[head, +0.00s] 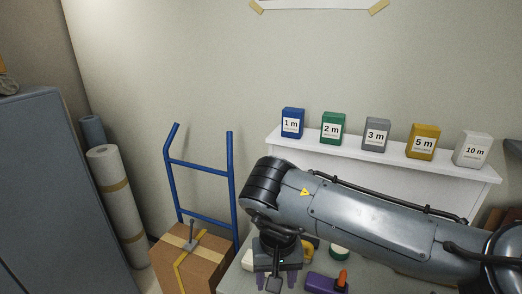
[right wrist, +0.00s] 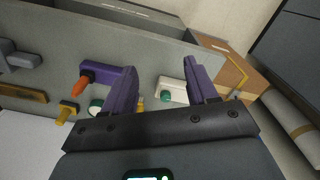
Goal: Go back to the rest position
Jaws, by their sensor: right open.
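My right arm reaches in from the right across the head view, and its gripper (head: 276,284) hangs over the grey worktop (head: 232,280) at the bottom edge. In the right wrist view the right gripper (right wrist: 160,68) has its two purple fingers wide apart with nothing held between them. A purple item with an orange tip (right wrist: 92,76) lies beyond the left finger; it also shows in the head view (head: 322,284). A white item with a green knob (right wrist: 172,90) lies beyond the gap between the fingers. My left gripper is not in view.
A white shelf (head: 380,156) carries several labelled blocks, including a blue one (head: 292,122) and a yellow one (head: 422,142). A blue hand truck (head: 200,168) holds a cardboard box (head: 205,262). Rolls (head: 115,190) and a grey cabinet (head: 60,200) stand left. My arm hides part of the worktop.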

